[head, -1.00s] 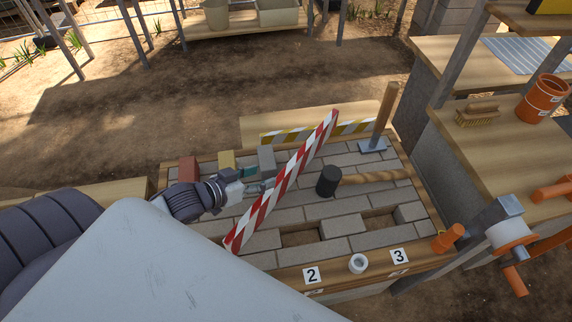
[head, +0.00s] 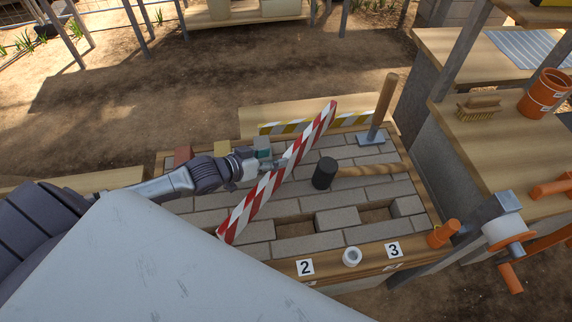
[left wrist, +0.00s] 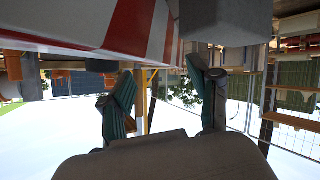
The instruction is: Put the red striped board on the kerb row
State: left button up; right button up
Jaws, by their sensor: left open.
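The red and white striped board (head: 265,190) lies diagonally across the grey paving blocks in the head view, from near the front left to the back. In the left wrist view the board (left wrist: 110,25) fills the upper left, close to the fingers. My left gripper (head: 278,163) is open at the board's left side, near its middle; contact cannot be told. Its two fingers (left wrist: 165,95) show apart in the left wrist view, with no board between them. Which blocks form the kerb row is not clear. My right gripper is out of view.
A black-headed mallet (head: 324,173) lies right of the board. A tamper (head: 380,115) stands behind it. A yellow striped board (head: 285,128) lies at the back. Two gaps in the paving, a white cup (head: 351,257) and number signs (head: 305,267) are at the front.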

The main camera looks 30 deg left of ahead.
aim_at(284, 156)
pick_arm(q)
jog(key=x, duration=0.5)
jog(key=shift+d+f, duration=0.15)
jog(key=shift+d, duration=0.05)
jog(key=shift+s, duration=0.1)
grip_shut()
